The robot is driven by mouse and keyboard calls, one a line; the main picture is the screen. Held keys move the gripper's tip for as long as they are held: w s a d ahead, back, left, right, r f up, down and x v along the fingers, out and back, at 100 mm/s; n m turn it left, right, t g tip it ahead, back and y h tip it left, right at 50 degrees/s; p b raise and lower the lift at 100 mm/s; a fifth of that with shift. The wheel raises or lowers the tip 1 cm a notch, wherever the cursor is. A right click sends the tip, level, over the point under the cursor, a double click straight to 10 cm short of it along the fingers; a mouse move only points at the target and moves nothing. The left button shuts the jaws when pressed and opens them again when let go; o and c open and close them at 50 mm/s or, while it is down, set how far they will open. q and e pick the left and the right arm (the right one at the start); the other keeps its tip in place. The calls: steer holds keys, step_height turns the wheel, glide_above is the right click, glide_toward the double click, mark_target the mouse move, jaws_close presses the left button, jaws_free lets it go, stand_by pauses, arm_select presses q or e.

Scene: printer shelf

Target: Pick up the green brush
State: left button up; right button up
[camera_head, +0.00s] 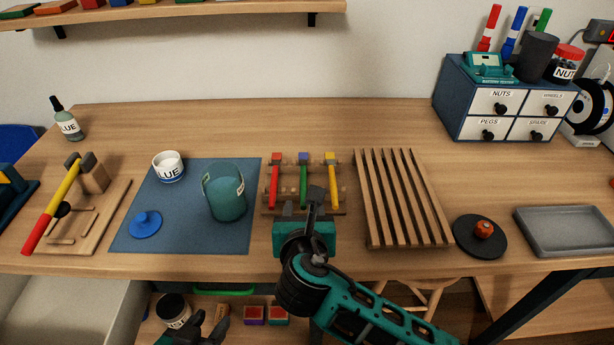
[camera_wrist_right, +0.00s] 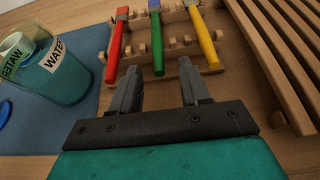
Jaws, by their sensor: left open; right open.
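The green brush (camera_head: 304,186) lies in the wooden brush rack (camera_head: 330,212), between a red-handled brush (camera_head: 275,185) and a yellow-handled brush (camera_head: 332,185). Its blue tip points to the back. In the right wrist view, the green brush (camera_wrist_right: 157,45) lies beyond my open right gripper (camera_wrist_right: 158,78), lined up with the gap between the fingers. Nothing is between those fingers. In the head view, my right gripper (camera_head: 303,207) is at the rack's front edge and covers part of it. My left gripper (camera_head: 205,326) is low at the bottom edge, partly cut off, open.
A teal cup labelled WATER (camera_wrist_right: 68,75) stands on the blue mat (camera_head: 180,238) left of the rack. A slatted wooden rack (camera_head: 400,200) stands close on the right. A black disc (camera_head: 470,240) and a grey tray (camera_head: 570,235) are further right. The table behind the rack is clear.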

steer(key=shift+s+r, duration=0.1)
steer(key=shift+s, duration=0.1)
steer(key=shift+c, duration=1.2)
jaws_close()
arm_select(q)
steer(key=shift+s+f, duration=0.2)
steer(key=shift+s, duration=0.35)
arm_select(e)
steer(key=shift+w, duration=0.1)
arm_select(q)
step_height(320, 180, up, 3)
steer(key=shift+f+p, duration=0.2)
steer(key=shift+p, duration=1.05)
arm_select(e)
step_height(320, 180, up, 20)
